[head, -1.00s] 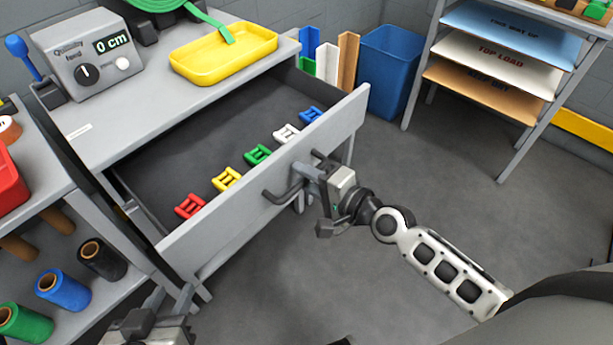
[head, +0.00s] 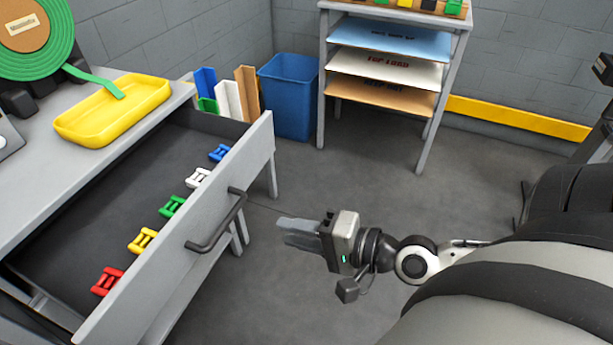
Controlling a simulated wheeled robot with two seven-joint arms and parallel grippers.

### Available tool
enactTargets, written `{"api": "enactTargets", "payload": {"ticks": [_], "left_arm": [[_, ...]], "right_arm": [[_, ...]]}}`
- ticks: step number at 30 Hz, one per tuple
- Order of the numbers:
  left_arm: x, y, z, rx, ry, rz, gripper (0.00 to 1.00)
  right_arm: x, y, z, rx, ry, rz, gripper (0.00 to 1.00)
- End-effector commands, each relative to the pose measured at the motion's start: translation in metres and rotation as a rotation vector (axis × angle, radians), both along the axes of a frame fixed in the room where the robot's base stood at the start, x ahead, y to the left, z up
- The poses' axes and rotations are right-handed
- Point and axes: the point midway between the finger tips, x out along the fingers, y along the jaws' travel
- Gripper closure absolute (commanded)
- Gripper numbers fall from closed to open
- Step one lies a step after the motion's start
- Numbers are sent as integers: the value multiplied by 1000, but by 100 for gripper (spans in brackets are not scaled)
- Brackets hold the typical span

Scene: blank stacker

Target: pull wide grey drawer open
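The wide grey drawer (head: 192,225) is pulled out from under the grey bench, with its inside in plain view. Its dark bar handle (head: 219,226) is on the front panel and nothing holds it. Several coloured clips lie in a row inside, among them a red one (head: 107,281) and a blue one (head: 219,153). My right gripper (head: 284,232) is to the right of the handle, apart from it, pointing left at it. Its fingers overlap in this view, so their opening is unclear; nothing shows between them. My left gripper is out of the picture.
A yellow tray (head: 113,112) sits on the bench top (head: 35,185). A blue bin (head: 290,98) and upright coloured strips (head: 229,97) stand behind the drawer. A shelf rack (head: 388,70) stands at the back. The floor (head: 330,185) right of the drawer is clear.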

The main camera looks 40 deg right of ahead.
Motion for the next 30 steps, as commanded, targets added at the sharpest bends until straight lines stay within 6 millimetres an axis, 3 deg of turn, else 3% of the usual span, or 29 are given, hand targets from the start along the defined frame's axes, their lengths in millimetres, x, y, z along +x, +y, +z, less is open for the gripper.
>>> {"api": "enactTargets", "payload": {"ticks": [7, 25, 30], "left_arm": [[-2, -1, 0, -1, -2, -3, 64], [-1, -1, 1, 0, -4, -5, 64], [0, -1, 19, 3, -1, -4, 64]], "right_arm": [[-15, -7, 4, 0, 0, 2, 70], [-15, -8, 5, -3, -3, 2, 70], [-22, 7, 10, -189, -79, 50, 70]]}}
